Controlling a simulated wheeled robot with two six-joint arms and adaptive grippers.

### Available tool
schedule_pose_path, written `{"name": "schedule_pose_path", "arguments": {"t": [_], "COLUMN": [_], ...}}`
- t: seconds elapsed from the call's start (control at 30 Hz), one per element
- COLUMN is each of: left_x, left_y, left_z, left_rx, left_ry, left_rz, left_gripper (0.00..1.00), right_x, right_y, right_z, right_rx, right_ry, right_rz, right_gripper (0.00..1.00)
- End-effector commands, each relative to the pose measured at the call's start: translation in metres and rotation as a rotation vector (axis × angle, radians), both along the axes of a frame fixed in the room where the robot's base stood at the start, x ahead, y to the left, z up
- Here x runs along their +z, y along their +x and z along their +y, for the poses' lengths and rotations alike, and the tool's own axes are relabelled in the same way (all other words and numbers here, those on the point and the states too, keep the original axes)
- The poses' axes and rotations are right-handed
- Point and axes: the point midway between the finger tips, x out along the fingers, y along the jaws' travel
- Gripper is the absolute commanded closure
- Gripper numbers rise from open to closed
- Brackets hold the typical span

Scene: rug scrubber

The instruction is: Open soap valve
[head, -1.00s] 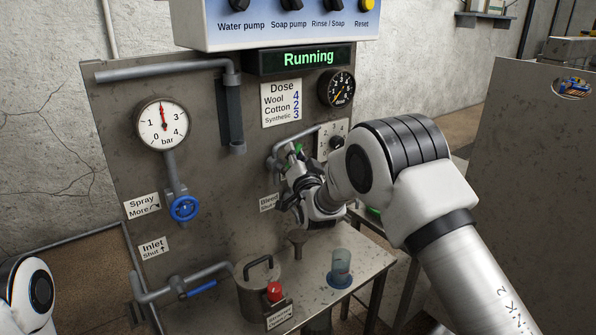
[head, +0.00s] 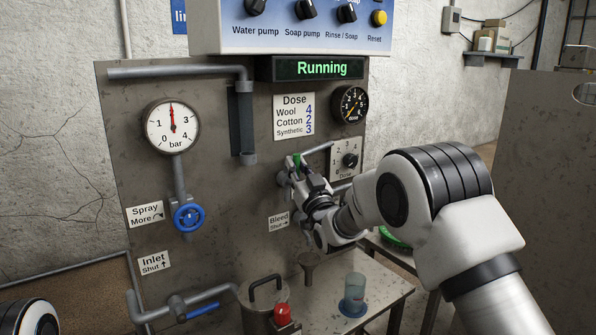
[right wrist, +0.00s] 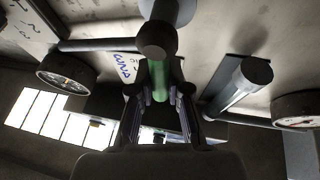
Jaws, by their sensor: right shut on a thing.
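A green valve handle (head: 297,160) sits on a grey pipe fitting on the panel, left of the dose knob. In the right wrist view the green handle (right wrist: 159,82) lies between the two fingers, below the round pipe end. My right gripper (head: 301,174) is shut on this handle and hides most of it. Its fingers also show in the right wrist view (right wrist: 158,98). No soap label is readable beside the handle. A Bleed label (head: 279,221) is on the panel below it. My left gripper is out of view; only part of my left arm shows at bottom left.
The display (head: 316,68) reads Running. The pressure gauge (head: 172,126) points near 2 bar. A blue spray wheel (head: 188,216) and blue inlet lever (head: 203,311) are at left. A funnel (head: 309,262), blue-tinted cup (head: 354,290) and lidded pot (head: 265,297) stand below my right arm.

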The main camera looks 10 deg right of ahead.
Motion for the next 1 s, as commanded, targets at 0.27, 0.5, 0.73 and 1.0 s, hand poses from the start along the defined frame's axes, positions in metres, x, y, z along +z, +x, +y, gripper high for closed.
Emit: {"name": "schedule_pose_path", "arguments": {"t": [0.27,0.5,0.73,1.0], "left_x": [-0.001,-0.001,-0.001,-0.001], "left_y": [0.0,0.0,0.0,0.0], "left_z": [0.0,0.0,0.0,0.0], "left_rx": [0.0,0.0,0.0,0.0], "left_ry": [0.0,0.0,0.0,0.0], "left_rz": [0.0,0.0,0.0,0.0], "left_gripper": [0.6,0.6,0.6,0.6], "right_x": [-0.003,-0.003,-0.001,-0.015], "right_y": [0.0,0.0,0.0,-0.031], "right_z": [0.001,0.001,0.001,-0.004], "right_rx": [0.002,0.002,0.001,0.0], "right_ry": [-0.01,-0.009,-0.007,-0.007], "right_rz": [0.003,0.002,0.0,0.003], "right_gripper": [1.0,0.58,0.58,0.58]}}
